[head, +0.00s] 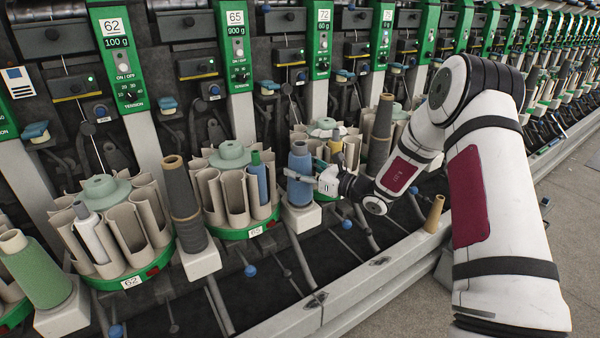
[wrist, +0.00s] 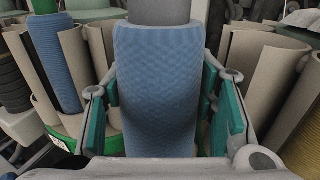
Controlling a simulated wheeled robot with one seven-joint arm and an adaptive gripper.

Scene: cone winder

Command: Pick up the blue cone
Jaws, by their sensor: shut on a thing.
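The blue cone (head: 300,176) stands upright on a white block (head: 302,216) in front of the machine, in the middle of the head view. In the wrist view the blue cone (wrist: 160,85) fills the centre, with a grey tip at its top. My gripper (head: 318,180) reaches in from the right at the cone's height. In the wrist view my gripper (wrist: 165,115) has a green-padded finger on each side of the cone and is shut on it. Exact pad contact is partly hidden behind the cone.
A dark grey cone (head: 182,205) stands to the left, and another dark cone (head: 380,135) stands behind my gripper. Round magazines with tube pockets (head: 238,208) flank the cone; one holds a smaller blue bobbin (head: 257,180). A tan empty tube (head: 434,214) stands on the front ledge.

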